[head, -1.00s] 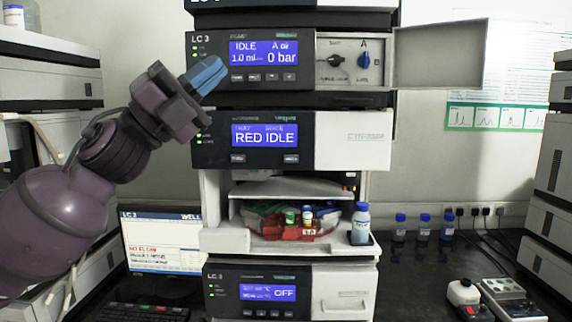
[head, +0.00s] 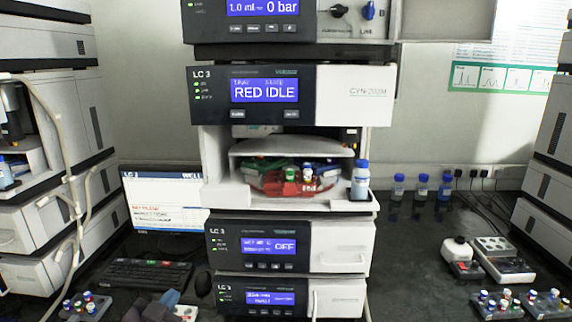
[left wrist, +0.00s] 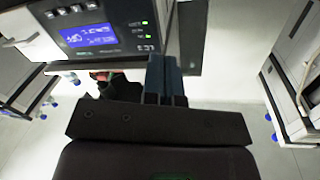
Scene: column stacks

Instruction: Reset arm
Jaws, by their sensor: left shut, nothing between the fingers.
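My left gripper (head: 168,298) shows only in part at the bottom edge of the head view, low in front of the keyboard and left of the instrument stack. In the left wrist view its two blue fingers (left wrist: 165,78) lie together, shut with nothing between them. My right gripper is in neither view.
The instrument stack, with its RED IDLE module (head: 290,95), stands in the middle. A bottle (head: 360,180) stands on its open tray bay. A keyboard (head: 145,274) and monitor (head: 165,205) stand left. Vial racks (head: 85,306) sit at the front; three bottles (head: 422,188) stand right.

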